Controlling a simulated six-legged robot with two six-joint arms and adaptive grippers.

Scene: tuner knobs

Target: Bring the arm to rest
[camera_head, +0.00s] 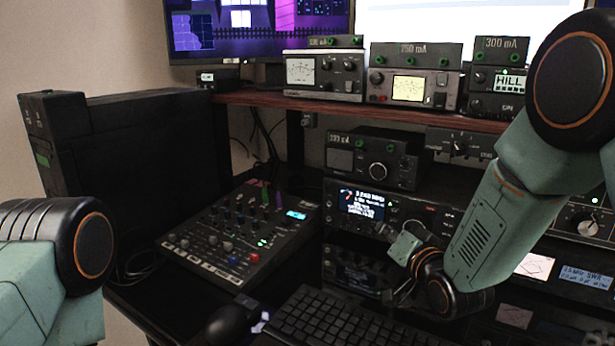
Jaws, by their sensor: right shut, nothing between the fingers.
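My right arm comes in from the right and bends down in front of the radio stack. Its gripper (402,292) is shut and empty, small and dark against the lower radio unit, above the far right part of the keyboard. Its fingertips are hard to make out. The radio with a lit screen (362,204) stands just behind my right wrist, and I cannot tell whether they touch. Of my left arm only a green link and a dark joint show at the left edge; its gripper is out of view.
A mixer (240,235) lies left of centre. A keyboard (345,318) and a mouse (228,322) are in front. A wooden shelf (260,101) holds several meters, such as the white-dial one (301,70). A black case (130,140) stands at left.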

